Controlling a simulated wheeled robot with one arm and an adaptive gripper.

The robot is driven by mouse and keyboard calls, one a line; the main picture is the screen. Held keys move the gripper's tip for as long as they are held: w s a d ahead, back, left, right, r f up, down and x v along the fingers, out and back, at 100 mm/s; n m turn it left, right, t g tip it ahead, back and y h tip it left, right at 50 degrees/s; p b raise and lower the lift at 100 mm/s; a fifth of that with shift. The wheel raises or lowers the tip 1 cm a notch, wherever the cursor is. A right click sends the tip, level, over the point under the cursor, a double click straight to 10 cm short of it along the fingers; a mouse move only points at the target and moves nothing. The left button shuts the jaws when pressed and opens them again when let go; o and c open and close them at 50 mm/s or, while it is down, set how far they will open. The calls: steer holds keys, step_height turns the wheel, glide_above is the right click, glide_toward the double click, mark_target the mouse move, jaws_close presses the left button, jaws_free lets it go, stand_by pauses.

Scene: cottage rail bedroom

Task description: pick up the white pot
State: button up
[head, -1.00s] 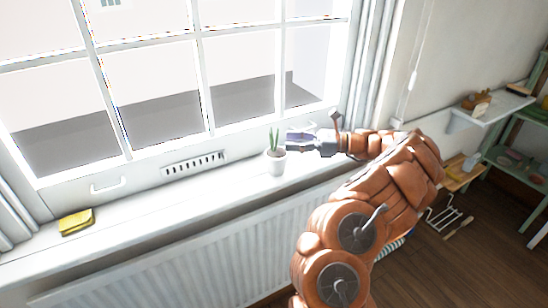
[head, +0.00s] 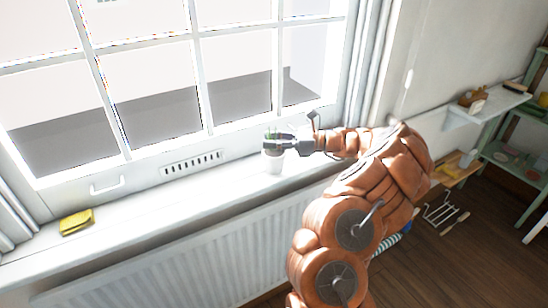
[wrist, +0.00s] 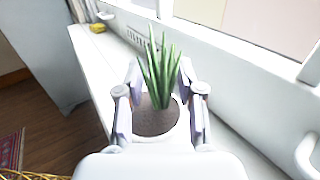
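The white pot (head: 274,164) stands upright on the windowsill below the window, with a green spiky plant in it. In the wrist view the plant (wrist: 160,75) rises from dark soil inside the pot. My gripper (head: 272,142) is level with the upper part of the pot and hides much of the plant in the head view. In the wrist view the fingers of my gripper (wrist: 160,105) are spread, one on each side of the pot. I cannot tell whether they touch its wall.
A yellow sponge-like object (head: 76,222) lies on the left of the windowsill (head: 150,222). A white radiator (head: 200,260) is below the sill. The window (head: 150,90) stands close behind the pot. A shelf (head: 480,112) with small objects is at the right.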

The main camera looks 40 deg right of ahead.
jaws_close()
stand_by(0.3)
steer(key=shift+r, duration=0.15)
